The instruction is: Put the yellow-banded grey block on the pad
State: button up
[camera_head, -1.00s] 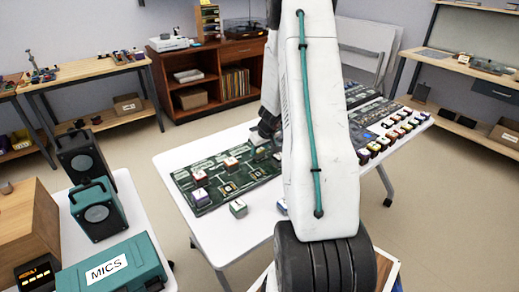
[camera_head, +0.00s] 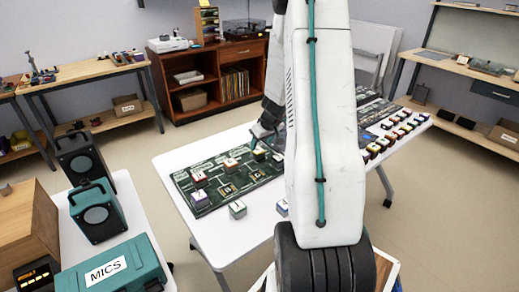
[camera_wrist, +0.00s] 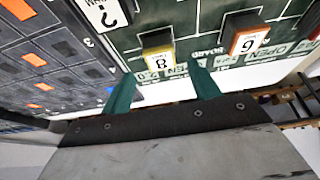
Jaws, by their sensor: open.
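The yellow-banded grey block (camera_wrist: 158,55) stands on the green board, with a dark character on its pale face. It also shows in the head view (camera_head: 259,154), just below my gripper (camera_head: 265,137). In the wrist view my gripper (camera_wrist: 161,72) has its two teal fingers apart, with the block framed between and just beyond the tips. No contact is visible. The green board (camera_head: 185,181) carries small gold-cornered squares (camera_head: 228,189); I cannot tell which marking is the pad.
An orange-banded block (camera_wrist: 243,42) stands to the right of it in the wrist view. A block (camera_head: 238,209) sits on the white table's front part. Rows of coloured blocks (camera_head: 400,130) line the right side.

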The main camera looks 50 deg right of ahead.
jog(key=d+v, duration=0.1)
jog(key=v, duration=0.5)
jog(key=s+a+r+n+y, duration=0.1)
jog(key=s+a+r, duration=0.1)
jog(key=a+r, duration=0.85)
jog(key=s+a+r+n+y, duration=0.1)
jog(key=a+r, duration=0.4)
jog(key=a, duration=1.1)
jog(key=s+a+r+g, duration=0.1)
jog(key=s+a+r, duration=0.1)
jog(key=s+a, duration=0.4)
jog(key=s+a+r+g+h, duration=0.1)
jog(key=s+a, duration=0.5)
jog(key=s, duration=0.7)
jog(key=shift+s+r+n+g, duration=0.2)
jog(key=shift+r+n+g, duration=0.1)
jog(key=shift+r+g, duration=0.15)
